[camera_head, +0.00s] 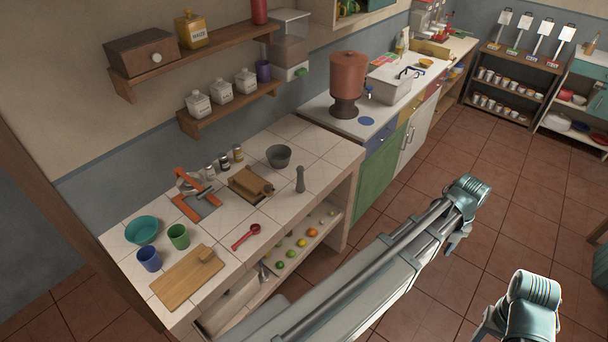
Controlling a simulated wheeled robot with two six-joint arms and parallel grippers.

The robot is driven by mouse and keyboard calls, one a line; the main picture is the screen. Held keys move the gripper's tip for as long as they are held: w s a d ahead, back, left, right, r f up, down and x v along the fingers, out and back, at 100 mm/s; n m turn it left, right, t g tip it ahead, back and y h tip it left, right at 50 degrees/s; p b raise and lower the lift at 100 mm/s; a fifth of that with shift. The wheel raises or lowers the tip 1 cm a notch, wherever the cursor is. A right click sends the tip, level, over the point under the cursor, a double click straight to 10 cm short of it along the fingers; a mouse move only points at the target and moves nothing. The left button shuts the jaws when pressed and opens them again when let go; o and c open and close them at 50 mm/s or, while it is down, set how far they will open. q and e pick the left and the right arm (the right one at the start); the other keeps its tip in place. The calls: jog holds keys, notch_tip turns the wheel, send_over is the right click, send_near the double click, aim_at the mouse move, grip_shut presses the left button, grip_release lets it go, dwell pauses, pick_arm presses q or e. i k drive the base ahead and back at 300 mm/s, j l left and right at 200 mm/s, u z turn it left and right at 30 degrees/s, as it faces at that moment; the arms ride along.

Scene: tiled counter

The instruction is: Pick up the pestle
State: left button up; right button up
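The pestle is a small dark grey upright piece (300,180) near the front right edge of the tiled counter. A dark grey mortar bowl (278,157) stands behind it and to the left, apart from it. My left arm's teal and silver end (465,205) hangs over the floor to the right of the counter, well apart from the pestle. My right arm's end (525,302) is at the lower right, also over the floor. I cannot make out fingertips or an opening on either. Nothing hides the pestle.
Left of the pestle lie a brown wooden press (250,185), a red scoop (246,236) and an orange-framed tool (195,197). Farther left are cups and a cutting board (187,277). Small jars stand at the back. Bare tiles surround the pestle. A shelf with fruit is below.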

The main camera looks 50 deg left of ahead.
aim_at(300, 187)
jog(key=i+j+u, duration=0.2)
jog(key=u, duration=0.2)
jog(key=i+j+u, duration=0.1)
jog(key=i+u, duration=0.5)
jog(key=u, duration=0.2)
jog(key=i+u, duration=0.4)
jog(key=k, duration=0.1)
